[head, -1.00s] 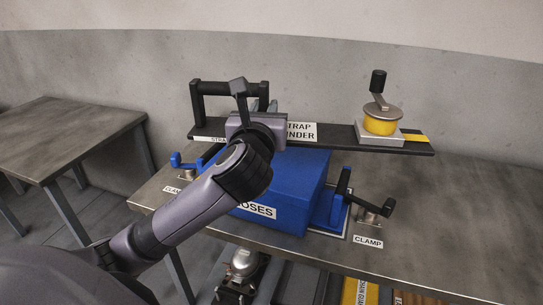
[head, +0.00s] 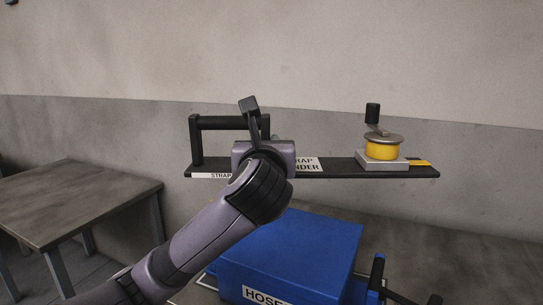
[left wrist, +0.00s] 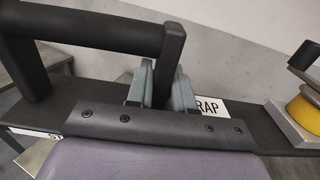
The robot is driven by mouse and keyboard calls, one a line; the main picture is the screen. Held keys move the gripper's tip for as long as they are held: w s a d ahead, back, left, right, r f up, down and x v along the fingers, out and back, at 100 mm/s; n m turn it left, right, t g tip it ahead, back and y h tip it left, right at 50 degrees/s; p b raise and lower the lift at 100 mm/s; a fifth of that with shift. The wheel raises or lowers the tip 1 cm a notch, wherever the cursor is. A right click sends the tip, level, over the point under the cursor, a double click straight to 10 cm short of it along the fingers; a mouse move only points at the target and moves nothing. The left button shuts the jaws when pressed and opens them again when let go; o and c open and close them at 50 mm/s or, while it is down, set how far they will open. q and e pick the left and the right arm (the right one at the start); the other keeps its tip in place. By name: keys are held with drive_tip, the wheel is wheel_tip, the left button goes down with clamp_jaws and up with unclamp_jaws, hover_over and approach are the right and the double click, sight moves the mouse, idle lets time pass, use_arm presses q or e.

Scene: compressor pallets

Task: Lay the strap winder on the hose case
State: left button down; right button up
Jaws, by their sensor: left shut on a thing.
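The strap winder (head: 340,168) is a long black board with a black bar handle (head: 230,122) at its left and a yellow spool with a crank (head: 383,148) at its right. My left gripper (head: 266,135) is shut on the handle's right post; the left wrist view shows its grey fingers (left wrist: 160,85) on either side of that post. The winder is roughly level and held in the air. The blue hose case (head: 290,250) stands below it, with a visible gap between them. My forearm hides part of the board and the case's left side. My right gripper is not in view.
A clamp with black handles (head: 378,272) stands close to the case's right side. The grey table top (head: 440,265) is bare behind and right of the case. Another table (head: 70,200) stands at the left. A grey wall (head: 480,160) rises behind.

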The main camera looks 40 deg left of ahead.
use_arm(q)
drive_tip(key=shift+f+b, duration=2.1)
drive_tip(key=shift+f, duration=6.6)
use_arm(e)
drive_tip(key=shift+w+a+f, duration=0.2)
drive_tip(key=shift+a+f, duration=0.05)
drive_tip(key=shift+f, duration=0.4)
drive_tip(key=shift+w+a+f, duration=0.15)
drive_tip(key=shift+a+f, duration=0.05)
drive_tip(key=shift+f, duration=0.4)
use_arm(q)
drive_tip(key=c, duration=1.4)
unclamp_jaws()
drive_tip(key=shift+f, duration=0.35)
drive_tip(key=o, duration=0.4)
drive_tip(key=shift+r, duration=0.2)
drive_tip(key=p+v, duration=0.1)
drive_tip(key=v, duration=1.1)
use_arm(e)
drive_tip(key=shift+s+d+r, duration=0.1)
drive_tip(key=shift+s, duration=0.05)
